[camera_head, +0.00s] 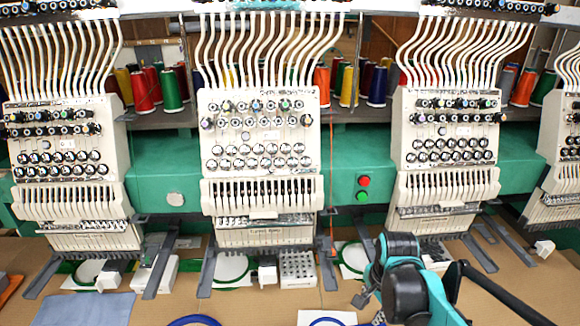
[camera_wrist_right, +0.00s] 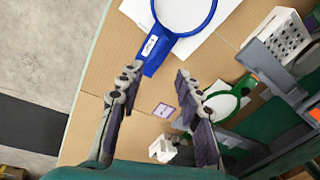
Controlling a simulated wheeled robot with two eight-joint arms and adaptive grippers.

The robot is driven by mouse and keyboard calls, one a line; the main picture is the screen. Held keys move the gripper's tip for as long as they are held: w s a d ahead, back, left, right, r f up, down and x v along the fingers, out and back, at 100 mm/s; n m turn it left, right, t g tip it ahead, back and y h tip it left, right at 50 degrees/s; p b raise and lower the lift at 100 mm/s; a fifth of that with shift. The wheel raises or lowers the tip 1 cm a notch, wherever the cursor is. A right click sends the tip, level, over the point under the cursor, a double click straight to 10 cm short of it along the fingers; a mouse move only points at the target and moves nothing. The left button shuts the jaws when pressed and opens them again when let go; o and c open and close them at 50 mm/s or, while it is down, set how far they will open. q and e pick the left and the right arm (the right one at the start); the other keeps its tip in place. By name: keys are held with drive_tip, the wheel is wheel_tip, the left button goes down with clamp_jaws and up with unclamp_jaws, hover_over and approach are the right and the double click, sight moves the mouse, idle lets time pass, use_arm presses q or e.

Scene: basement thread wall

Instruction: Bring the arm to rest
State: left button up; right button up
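My right arm, teal and black, comes in at the lower right of the head view. Its gripper (camera_head: 364,293) is over the tan table in front of the embroidery machine. In the right wrist view the two fingers of the gripper (camera_wrist_right: 158,74) stand well apart with nothing between them. A blue hoop with a handle (camera_wrist_right: 157,54) lies beyond the fingertips on white sheets. My left gripper and left arm do not show.
The embroidery machine (camera_head: 345,165) spans the back, with several heads and thread spools. Green hoops (camera_head: 231,268), a white perforated block (camera_head: 298,268) and a blue-grey cloth (camera_head: 88,308) are on the tan table (camera_head: 255,302). Grey floor (camera_wrist_right: 45,60) shows past its edge.

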drive_tip(key=s+a+r+n+t, duration=0.2)
drive_tip(key=s+a+n+t, duration=0.2)
drive_tip(key=s+n, duration=0.5)
drive_tip(key=n+t, duration=0.1)
drive_tip(key=n, duration=0.3)
drive_tip(key=shift+a+n+t, duration=0.15)
drive_tip(key=shift+n+t, duration=0.15)
drive_tip(key=shift+c, duration=0.5)
idle(1.3)
